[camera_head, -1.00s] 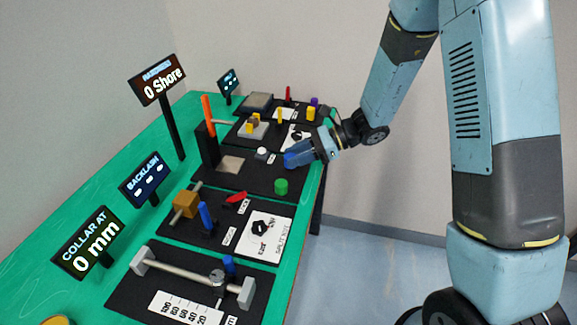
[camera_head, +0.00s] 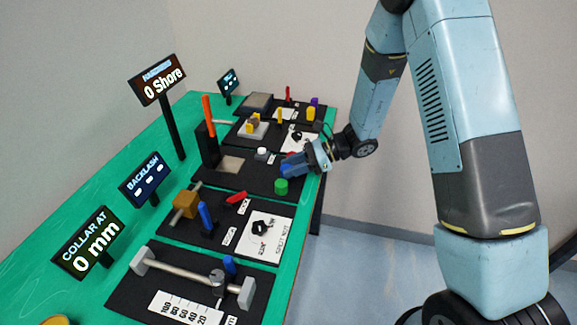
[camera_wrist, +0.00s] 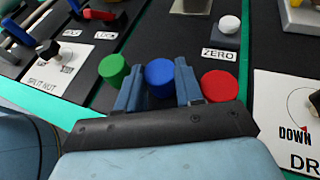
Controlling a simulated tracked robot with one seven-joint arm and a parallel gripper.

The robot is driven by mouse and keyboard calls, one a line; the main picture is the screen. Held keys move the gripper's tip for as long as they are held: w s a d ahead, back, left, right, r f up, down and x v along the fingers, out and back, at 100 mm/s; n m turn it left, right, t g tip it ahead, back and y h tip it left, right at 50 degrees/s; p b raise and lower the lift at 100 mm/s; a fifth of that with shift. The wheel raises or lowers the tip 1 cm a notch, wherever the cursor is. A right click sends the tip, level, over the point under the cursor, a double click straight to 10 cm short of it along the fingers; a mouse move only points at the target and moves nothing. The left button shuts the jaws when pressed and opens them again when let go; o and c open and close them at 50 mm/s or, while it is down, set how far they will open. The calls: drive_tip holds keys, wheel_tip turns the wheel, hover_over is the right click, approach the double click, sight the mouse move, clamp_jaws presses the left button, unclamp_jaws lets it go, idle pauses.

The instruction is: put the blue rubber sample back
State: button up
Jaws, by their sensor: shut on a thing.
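The blue rubber sample (camera_wrist: 159,75) is a short blue cylinder between the two fingers of my gripper (camera_wrist: 159,92) in the wrist view. My gripper is shut on it. In the head view my gripper (camera_head: 293,168) is low over the black hardness board (camera_head: 255,180), near its right edge. A green cylinder (camera_wrist: 113,70) is just left of the fingers in the wrist view, and a red cylinder (camera_wrist: 219,86) is just right. The green cylinder also shows in the head view (camera_head: 281,186). I cannot tell whether the blue sample touches the board.
The hardness sign (camera_head: 157,80) reads 0 Shore. A white ZERO button (camera_wrist: 229,25) is beyond the red cylinder. An orange lever (camera_head: 208,115) stands at the board's far left. Other boards lie before and behind on the green table (camera_head: 95,215).

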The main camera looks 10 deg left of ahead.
drive_tip(key=o, duration=0.8)
drive_tip(key=shift+f, duration=0.1)
drive_tip(key=shift+o, duration=0.2)
drive_tip(key=v, duration=1.2)
drive_tip(key=s+d+r+n+t+h, duration=1)
drive_tip(key=s+d+r+n+h, duration=0.2)
drive_tip(key=s+d+r, duration=1)
wheel_tip(320, 180, up, 4)
drive_tip(key=shift+s+d+r+n+h, duration=0.25)
drive_tip(key=shift+d+n+h, duration=0.15)
drive_tip(key=shift+d+n, duration=0.6)
drive_tip(key=shift+a, duration=0.2)
